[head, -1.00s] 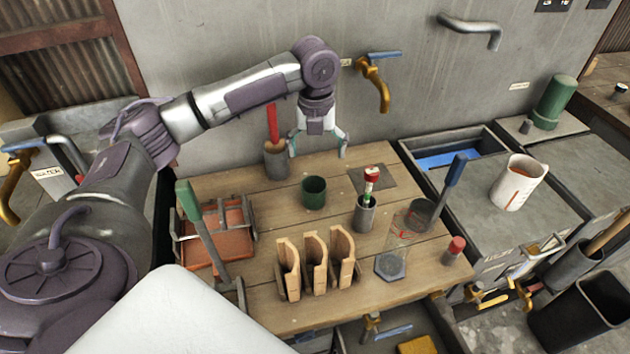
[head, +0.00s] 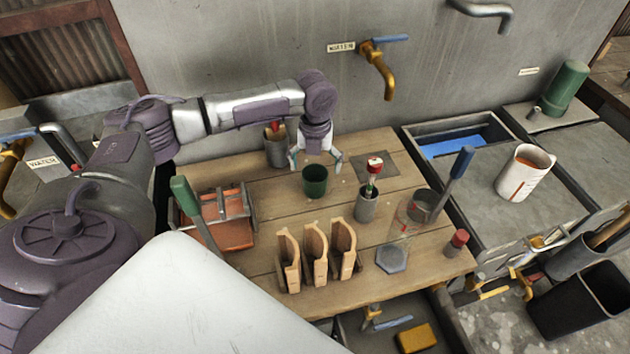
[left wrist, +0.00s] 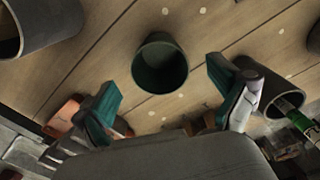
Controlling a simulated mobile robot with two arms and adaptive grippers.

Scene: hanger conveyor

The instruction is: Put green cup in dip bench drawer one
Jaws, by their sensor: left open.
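The green cup (head: 315,181) stands upright on the wooden bench top (head: 270,210), behind the wooden rack. My left gripper (head: 316,164) is open just above and behind the cup, with its fingers pointing down. In the left wrist view the cup (left wrist: 160,66) lies a little beyond the space between the open fingertips (left wrist: 165,85), and its dark inside looks empty. It seems not to be touched. A drawer below the bench's front edge stands open and holds a yellow block (head: 416,338); I cannot tell which drawer it is. My right gripper is not in view.
A grey pot (head: 276,150) is behind the gripper, and a grey holder (head: 367,206) stands right of the cup. A wooden rack (head: 316,258) is in front. An orange tray (head: 228,226) is at left. A sink (head: 455,135) and white jug (head: 523,173) are at right.

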